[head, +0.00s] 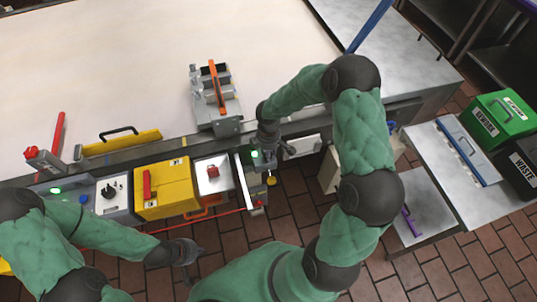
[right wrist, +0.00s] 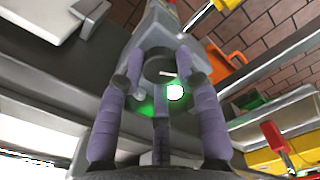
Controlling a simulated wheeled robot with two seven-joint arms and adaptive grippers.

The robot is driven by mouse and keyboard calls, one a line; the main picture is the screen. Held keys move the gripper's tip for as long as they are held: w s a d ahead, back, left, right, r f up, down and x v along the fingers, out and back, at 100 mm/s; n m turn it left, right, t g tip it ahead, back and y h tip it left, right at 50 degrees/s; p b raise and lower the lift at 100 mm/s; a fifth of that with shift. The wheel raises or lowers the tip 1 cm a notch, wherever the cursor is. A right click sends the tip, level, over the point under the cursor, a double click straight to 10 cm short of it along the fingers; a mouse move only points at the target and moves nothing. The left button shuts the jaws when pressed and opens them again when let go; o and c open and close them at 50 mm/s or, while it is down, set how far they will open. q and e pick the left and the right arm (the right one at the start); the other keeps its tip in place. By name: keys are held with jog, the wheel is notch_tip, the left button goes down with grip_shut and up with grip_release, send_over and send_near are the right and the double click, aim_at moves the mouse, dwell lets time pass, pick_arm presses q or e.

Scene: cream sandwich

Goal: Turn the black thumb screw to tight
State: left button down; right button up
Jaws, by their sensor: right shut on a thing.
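The black thumb screw (right wrist: 160,63) shows in the right wrist view as a dark round knob with a white mark on its face. It sits on a grey housing (right wrist: 153,35). My right gripper (right wrist: 161,72) has its purple-wrapped fingers closed around the knob, one on each side. In the head view my right gripper (head: 268,140) reaches down beside a green light at the conveyor's near edge; the knob itself is hidden there. My left gripper (head: 187,256) hangs low over the brick floor, away from the screw. Its fingers are too small and dark to read.
A yellow box (head: 163,188) with a red handle and a control panel (head: 112,194) stand left of the right gripper. A grey fixture with an orange bar (head: 215,95) stands on the belt's near edge. Side tables with green (head: 500,117) and black bins stand at right.

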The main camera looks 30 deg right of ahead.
jog(key=m+b, duration=0.3)
jog(key=m, duration=0.2)
jog(key=shift+f+m, duration=0.1)
jog(key=shift+m, duration=0.2)
jog(key=m+b, duration=0.3)
jog(key=m, duration=0.3)
jog(key=m+b, duration=0.2)
jog(key=m, duration=0.4)
jog(key=shift+m, duration=0.3)
jog(key=shift+m+b, duration=1)
jog(key=shift+m, duration=1.5)
jog(key=o, duration=1.2)
jog(key=shift+c, duration=0.2)
jog(key=shift+r, duration=0.2)
notch_tip(320, 180, up, 12)
